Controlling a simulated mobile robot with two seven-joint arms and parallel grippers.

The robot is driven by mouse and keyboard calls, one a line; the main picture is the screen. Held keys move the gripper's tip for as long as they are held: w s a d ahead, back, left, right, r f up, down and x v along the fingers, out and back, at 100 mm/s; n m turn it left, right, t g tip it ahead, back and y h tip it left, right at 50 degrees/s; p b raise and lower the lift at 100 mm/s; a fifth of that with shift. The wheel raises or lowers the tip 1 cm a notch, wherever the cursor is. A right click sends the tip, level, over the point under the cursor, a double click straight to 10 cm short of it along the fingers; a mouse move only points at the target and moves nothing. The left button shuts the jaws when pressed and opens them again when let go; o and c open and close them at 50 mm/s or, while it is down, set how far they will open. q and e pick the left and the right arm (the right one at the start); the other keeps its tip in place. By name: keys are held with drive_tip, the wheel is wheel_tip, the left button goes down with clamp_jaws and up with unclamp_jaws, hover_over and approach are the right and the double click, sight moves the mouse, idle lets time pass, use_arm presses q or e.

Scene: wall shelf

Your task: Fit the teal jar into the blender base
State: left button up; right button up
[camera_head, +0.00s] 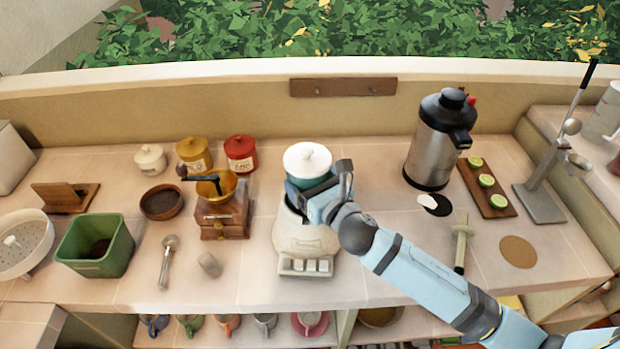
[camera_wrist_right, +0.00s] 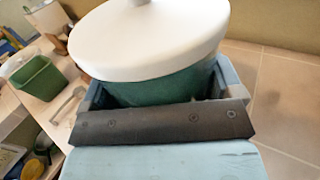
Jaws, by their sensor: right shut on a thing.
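The teal jar (camera_head: 297,180) with a white lid (camera_head: 307,159) is over the cream blender base (camera_head: 305,238) in the middle of the counter. My right gripper (camera_head: 318,197) is shut on the jar from the right and front. In the right wrist view the jar (camera_wrist_right: 165,88) fills the space between the fingers of the gripper (camera_wrist_right: 165,100), under its wide white lid (camera_wrist_right: 150,38). The jar looks about upright. Its lower end is hidden by my gripper and the base, so I cannot tell whether it is seated. My left gripper is not in view.
A coffee grinder (camera_head: 222,215) stands close left of the base. A steel urn (camera_head: 430,150) stands at the back right, with a cutting board of limes (camera_head: 488,188) beside it. A green bin (camera_head: 95,245) is at the left. Some counter right of the base is clear.

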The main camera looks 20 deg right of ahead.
drive_tip(key=o, duration=1)
drive_tip(key=shift+s+d+f, duration=0.1)
drive_tip(key=shift+s, duration=0.2)
drive_tip(key=b+v, duration=0.3)
drive_tip(key=v, duration=1)
drive_tip(key=shift+s, duration=0.1)
